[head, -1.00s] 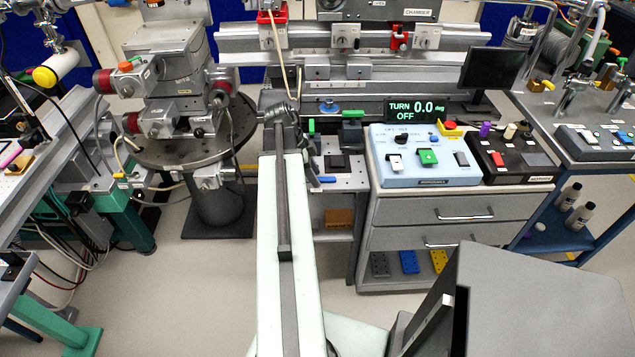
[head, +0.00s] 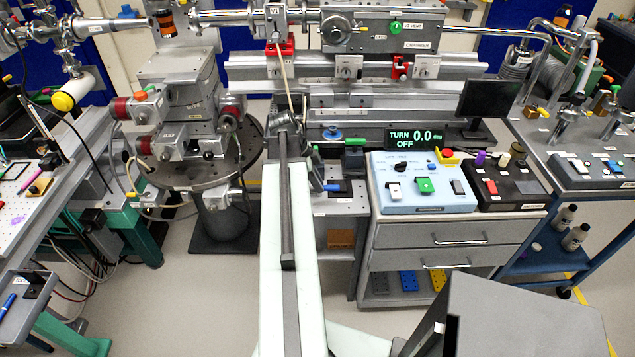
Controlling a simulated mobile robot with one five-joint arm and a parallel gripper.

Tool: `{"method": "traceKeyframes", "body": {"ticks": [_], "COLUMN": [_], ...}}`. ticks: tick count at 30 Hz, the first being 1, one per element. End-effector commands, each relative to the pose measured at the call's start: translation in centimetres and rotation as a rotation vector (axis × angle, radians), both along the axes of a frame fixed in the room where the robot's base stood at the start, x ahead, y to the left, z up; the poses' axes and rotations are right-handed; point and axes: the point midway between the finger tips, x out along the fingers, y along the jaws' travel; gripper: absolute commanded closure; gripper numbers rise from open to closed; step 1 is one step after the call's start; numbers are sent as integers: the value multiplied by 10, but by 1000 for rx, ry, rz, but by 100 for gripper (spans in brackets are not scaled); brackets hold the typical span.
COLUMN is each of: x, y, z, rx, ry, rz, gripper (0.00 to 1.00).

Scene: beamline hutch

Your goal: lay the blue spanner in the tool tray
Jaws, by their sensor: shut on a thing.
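My gripper (head: 318,182) is mostly hidden behind my own arm, above the small bench left of the drawer cabinet. A short blue piece, which looks like the blue spanner (head: 331,187), sticks out to the right of the jaws; the rest of it is hidden. The gripper appears shut on it. A grey tray with a partly readable label that looks like TOOL, the likely tool tray (head: 38,301), is at the lower left, cut by the picture's edge. It is far to the left of my gripper.
A slim blue item (head: 8,304) and a small black item (head: 31,282) lie at the tray. The round stage (head: 190,175) stands between the tray and my arm. A control box (head: 425,200) sits on the drawer cabinet to the right. Open floor (head: 190,290) shows left of my arm.

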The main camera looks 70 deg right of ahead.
Motion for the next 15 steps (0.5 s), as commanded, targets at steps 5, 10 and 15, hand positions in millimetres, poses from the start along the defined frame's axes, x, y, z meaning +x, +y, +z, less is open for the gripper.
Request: {"method": "traceKeyframes", "body": {"ticks": [5,10,15], "x": [0,0,0], "y": [0,0,0], "z": [24,26,52], "rx": [0,0,0], "ry": [0,0,0], "rz": [0,0,0], "gripper": [100,100,100]}}
